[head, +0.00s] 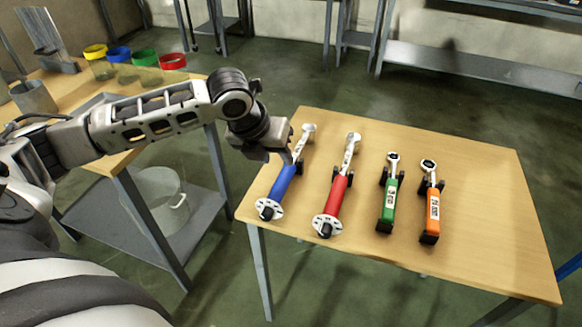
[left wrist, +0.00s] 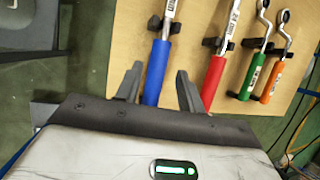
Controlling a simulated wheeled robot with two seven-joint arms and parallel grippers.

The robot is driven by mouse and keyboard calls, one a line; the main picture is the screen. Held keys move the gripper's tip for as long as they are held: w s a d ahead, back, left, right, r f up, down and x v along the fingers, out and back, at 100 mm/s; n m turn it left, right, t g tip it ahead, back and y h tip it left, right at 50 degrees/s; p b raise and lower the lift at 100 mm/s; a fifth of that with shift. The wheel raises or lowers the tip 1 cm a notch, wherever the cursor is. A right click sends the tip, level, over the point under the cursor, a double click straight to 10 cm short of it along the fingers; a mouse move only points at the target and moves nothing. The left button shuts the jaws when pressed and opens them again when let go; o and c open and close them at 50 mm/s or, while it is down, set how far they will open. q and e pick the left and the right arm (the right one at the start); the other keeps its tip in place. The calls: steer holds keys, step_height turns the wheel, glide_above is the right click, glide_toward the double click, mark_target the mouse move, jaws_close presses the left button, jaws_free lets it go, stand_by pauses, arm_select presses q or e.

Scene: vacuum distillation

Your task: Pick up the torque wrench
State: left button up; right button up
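Several wrenches lie on the wooden table: a blue-handled one (head: 281,186), a red-handled one (head: 334,195), a green one (head: 388,201) and an orange one (head: 432,205). I cannot tell which one the task means. My left gripper (head: 285,157) is at the blue wrench, partly covering its middle in the head view. In the left wrist view, my left gripper (left wrist: 159,71) has its fingers apart, with the blue handle (left wrist: 156,66) showing between them. No finger clearly touches it. The red handle (left wrist: 213,78) is just right of the right finger. My right gripper is not in view.
The wrenches rest on small black holders on the wooden table (head: 480,165), whose right side is clear. Another wooden table at the left holds glass containers with coloured rims and a metal beaker (head: 34,97). A pot (head: 160,200) stands on its lower shelf.

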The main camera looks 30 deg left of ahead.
mark_target(286, 169)
arm_select(q)
steer(key=x, duration=0.8)
steer(key=shift+w+f+b, duration=0.2)
steer(key=shift+f+b, duration=0.1)
steer(key=c, duration=0.7)
steer(key=shift+w+r, duration=0.1)
steer(key=shift+r, duration=0.05)
jaws_close()
steer(key=shift+r, duration=0.8)
steer(key=s+r, duration=0.1)
steer(key=r, duration=0.1)
steer(key=s+r, duration=0.1)
steer(key=r, duration=0.1)
steer(key=s+d+r+p, duration=0.1)
steer(key=s+r, duration=0.1)
steer(key=shift+r, duration=0.35)
steer(key=s+d+r, duration=0.3)
steer(key=s+r, duration=0.1)
steer(key=s, duration=0.5)
steer(key=shift+s+r, duration=0.25)
steer(key=shift+r, duration=0.1)
